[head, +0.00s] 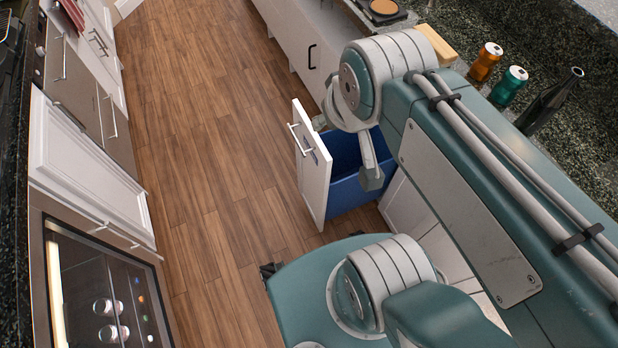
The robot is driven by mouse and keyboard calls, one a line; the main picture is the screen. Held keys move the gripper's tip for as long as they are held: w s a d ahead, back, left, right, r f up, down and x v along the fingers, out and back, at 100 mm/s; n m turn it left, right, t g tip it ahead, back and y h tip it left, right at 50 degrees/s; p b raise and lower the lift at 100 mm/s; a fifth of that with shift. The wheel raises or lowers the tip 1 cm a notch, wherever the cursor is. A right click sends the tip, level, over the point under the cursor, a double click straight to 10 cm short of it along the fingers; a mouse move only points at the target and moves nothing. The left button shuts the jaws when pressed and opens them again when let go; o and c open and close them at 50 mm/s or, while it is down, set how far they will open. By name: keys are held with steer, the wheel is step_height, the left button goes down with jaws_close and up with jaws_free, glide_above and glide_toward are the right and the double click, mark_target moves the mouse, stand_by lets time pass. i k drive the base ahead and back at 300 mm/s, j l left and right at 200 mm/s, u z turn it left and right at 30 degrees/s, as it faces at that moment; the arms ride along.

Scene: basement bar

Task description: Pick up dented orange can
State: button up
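The orange can (486,62) stands upright on the dark stone counter at the upper right. It looks a little uneven, but it is too small here to make out the dent clearly. My gripper (346,150) hangs at the end of my arm, over the open drawer, to the left of the can and well apart from it. Its fingers are spread and nothing shows between them. The arm hides part of the gripper and of the counter.
A teal can (509,86) stands close to the orange can, with a dark bottle (548,102) beyond it. A wooden block (436,44) lies on the other side. The pulled-out drawer (313,165) holds a blue bin (347,185). The wooden floor (200,150) is clear.

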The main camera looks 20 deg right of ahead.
mark_target(491, 54)
steer(key=k, duration=0.3)
steer(key=k+z, duration=0.2)
steer(key=z, duration=0.25)
steer(key=k+l+z, duration=0.1)
steer(key=z, duration=0.35)
steer(key=j+z, duration=0.95)
steer(key=i+l+u, duration=0.2)
steer(key=i+l, duration=0.05)
steer(key=l, duration=0.05)
